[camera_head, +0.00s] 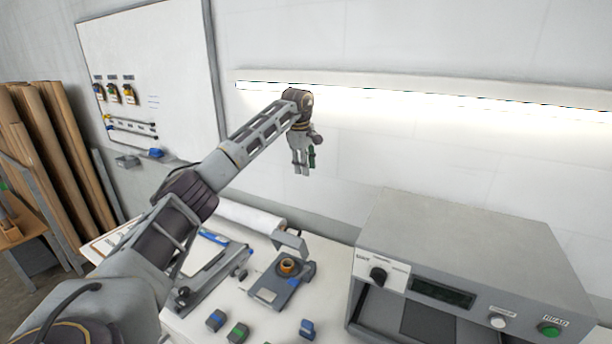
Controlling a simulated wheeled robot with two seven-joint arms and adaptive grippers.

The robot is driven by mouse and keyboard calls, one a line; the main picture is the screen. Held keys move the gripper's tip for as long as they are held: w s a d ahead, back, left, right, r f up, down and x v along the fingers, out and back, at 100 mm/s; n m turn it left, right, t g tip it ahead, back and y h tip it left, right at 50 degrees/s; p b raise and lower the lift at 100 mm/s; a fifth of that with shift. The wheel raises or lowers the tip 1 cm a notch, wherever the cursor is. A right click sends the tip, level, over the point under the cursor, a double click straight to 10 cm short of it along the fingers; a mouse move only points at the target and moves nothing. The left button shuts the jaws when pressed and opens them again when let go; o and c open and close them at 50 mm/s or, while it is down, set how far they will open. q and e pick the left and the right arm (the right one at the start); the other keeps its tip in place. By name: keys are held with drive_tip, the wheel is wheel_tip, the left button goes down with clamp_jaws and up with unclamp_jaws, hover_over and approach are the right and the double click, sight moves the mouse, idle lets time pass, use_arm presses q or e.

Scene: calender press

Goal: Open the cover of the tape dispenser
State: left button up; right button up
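The tape dispenser (268,291) sits on the white table in the lower middle of the head view. It has a grey base, an orange-brown tape roll (287,266) and blue parts at its right side. A grey flap (290,241), which looks like its cover, stands raised above and behind the roll, and the roll is exposed. My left gripper (302,171) hangs well above and behind the dispenser, pointing down, apart from it. Its fingers look near each other, but at this size I cannot tell whether they are open. My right gripper is out of view.
A large grey press (470,245) with a knob and a green button stands at the right. A white roll (250,217) lies behind the dispenser. Small blue (215,320) and green (238,332) blocks lie in front. A whiteboard (150,60) and wooden boards (45,150) are at left.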

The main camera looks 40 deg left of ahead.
use_arm(q)
drive_tip(key=shift+s+r, duration=0.25)
drive_tip(key=shift+r, duration=0.95)
clamp_jaws()
